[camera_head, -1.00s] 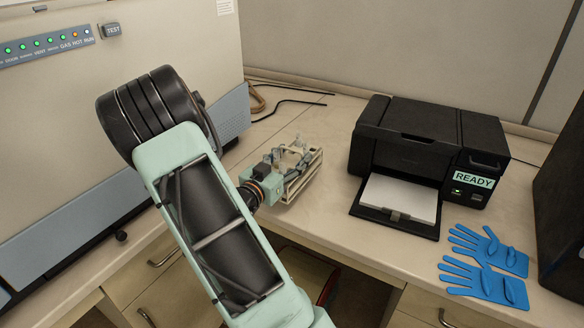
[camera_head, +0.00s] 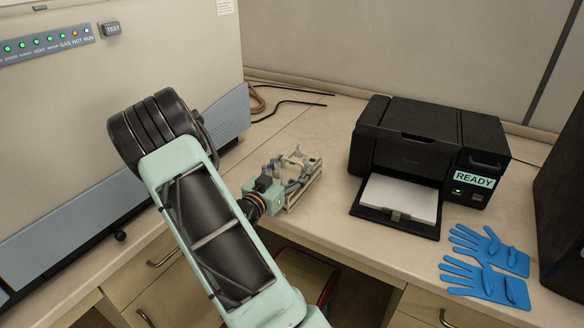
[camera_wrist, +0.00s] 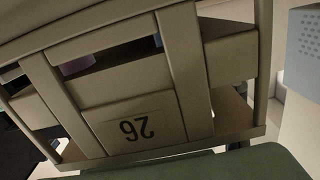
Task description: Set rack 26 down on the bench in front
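Rack 26 (camera_head: 304,188) is a small beige open-frame rack over the bench top (camera_head: 325,222), left of the printer. My gripper (camera_head: 284,172) reaches over it from the left, with its grey fingers at the rack's upper part, closed on it. In the wrist view, the rack (camera_wrist: 130,92) fills most of the picture, close up and slanted. Its label "26" shows upside down. The fingertips are hidden there. I cannot tell whether the rack's base touches the bench.
A black printer (camera_head: 418,140) with paper in its tray stands at the right. Blue gloves (camera_head: 487,265) lie in front of it. The large spectrometer (camera_head: 150,60) stands at the left, and black cables (camera_head: 290,101) lie behind. Bare bench lies between rack and printer.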

